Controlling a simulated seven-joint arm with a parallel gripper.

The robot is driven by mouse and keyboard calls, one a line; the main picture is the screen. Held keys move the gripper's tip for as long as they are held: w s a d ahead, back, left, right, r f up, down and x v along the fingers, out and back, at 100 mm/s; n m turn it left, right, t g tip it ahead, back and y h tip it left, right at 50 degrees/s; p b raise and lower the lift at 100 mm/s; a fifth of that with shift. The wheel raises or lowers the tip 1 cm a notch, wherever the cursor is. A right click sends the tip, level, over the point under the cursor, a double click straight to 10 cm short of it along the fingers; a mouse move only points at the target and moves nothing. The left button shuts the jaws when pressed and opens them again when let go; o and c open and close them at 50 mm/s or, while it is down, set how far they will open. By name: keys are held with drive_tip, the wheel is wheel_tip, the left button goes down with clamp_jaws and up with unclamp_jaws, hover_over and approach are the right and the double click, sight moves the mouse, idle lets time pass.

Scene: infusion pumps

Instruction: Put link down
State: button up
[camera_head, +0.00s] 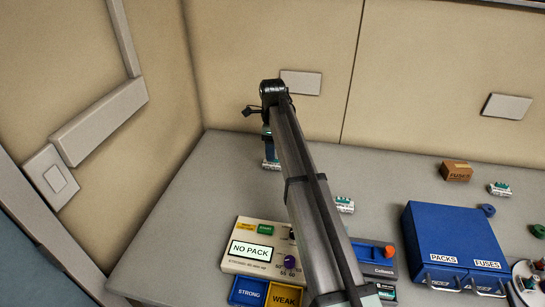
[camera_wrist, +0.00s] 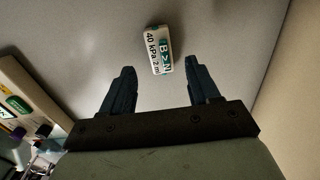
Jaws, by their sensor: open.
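A small white block with green marks, printed "B>N" and "40 kPa 2 ml" (camera_wrist: 158,50), is on the grey counter in the wrist view, just beyond and between my fingertips, apart from both. It is likely the link. In the head view the arm hides most of the gripper.
A pump reading "NO PACK" (camera_head: 250,249) stands in front, with blue STRONG (camera_head: 249,292) and yellow WEAK (camera_head: 285,296) bins. A blue PACKS/FUSES cabinet (camera_head: 455,238) and a cardboard FUSES box (camera_head: 456,171) are right. Another white block (camera_head: 344,204) lies beside my arm. The back wall is close.

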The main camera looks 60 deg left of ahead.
wheel_tip(320, 180, up, 7)
idle(0.3)
drive_tip(key=shift+f, duration=0.1)
